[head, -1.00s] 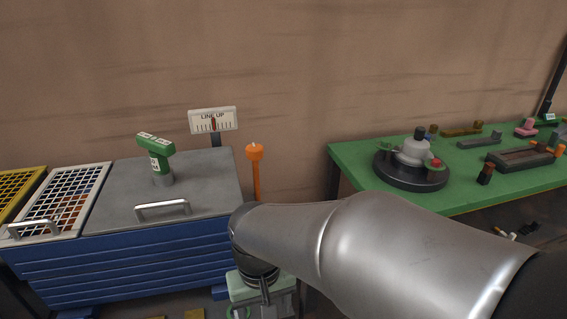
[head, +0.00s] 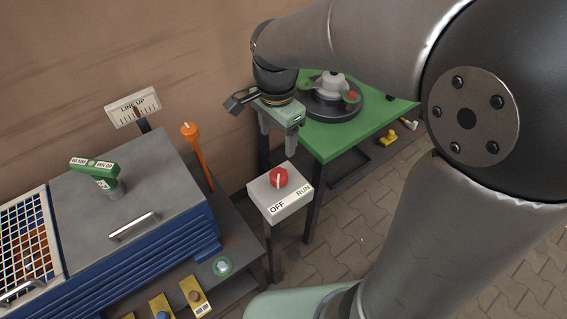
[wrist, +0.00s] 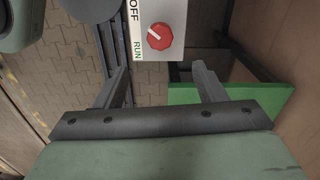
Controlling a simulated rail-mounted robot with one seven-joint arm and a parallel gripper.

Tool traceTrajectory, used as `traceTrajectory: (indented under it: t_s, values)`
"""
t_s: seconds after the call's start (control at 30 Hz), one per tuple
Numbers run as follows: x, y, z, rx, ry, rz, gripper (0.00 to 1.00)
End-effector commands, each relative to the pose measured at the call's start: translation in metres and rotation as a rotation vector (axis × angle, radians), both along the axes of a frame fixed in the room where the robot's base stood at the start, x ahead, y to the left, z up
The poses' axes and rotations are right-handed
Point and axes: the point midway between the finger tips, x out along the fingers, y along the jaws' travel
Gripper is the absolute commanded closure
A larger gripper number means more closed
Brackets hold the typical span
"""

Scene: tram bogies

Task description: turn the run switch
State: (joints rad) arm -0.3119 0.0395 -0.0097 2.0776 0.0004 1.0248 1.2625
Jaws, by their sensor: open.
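The run switch is a red round knob (head: 278,177) with a white mark, on a white box (head: 262,191) labelled OFF and RUN on a post. In the wrist view the knob (wrist: 160,36) lies at the upper middle, and its white mark points up-left, towards the label side. I cannot tell exactly which label the mark stands at. My gripper (head: 278,143) is open and empty, fingers down, above and behind the switch box in the head view. In the wrist view, its fingertips (wrist: 160,72) sit apart, below the knob in the picture, not touching it.
A green table (head: 340,137) with a round black fixture (head: 330,108) stands behind my gripper. On the left are a grey-topped blue unit (head: 150,190) with a green handle (head: 103,173), an orange post (head: 197,155) and a LINE UP gauge (head: 134,106).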

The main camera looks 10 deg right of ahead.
Motion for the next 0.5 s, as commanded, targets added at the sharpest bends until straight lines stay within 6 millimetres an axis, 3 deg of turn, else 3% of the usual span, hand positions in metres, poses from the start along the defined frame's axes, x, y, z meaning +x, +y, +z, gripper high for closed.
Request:
traceTrajectory:
  t_s: [0.5]
  values:
    - [-0.001, -0.001, -0.112, -0.002, 0.006, 0.002, 0.36]
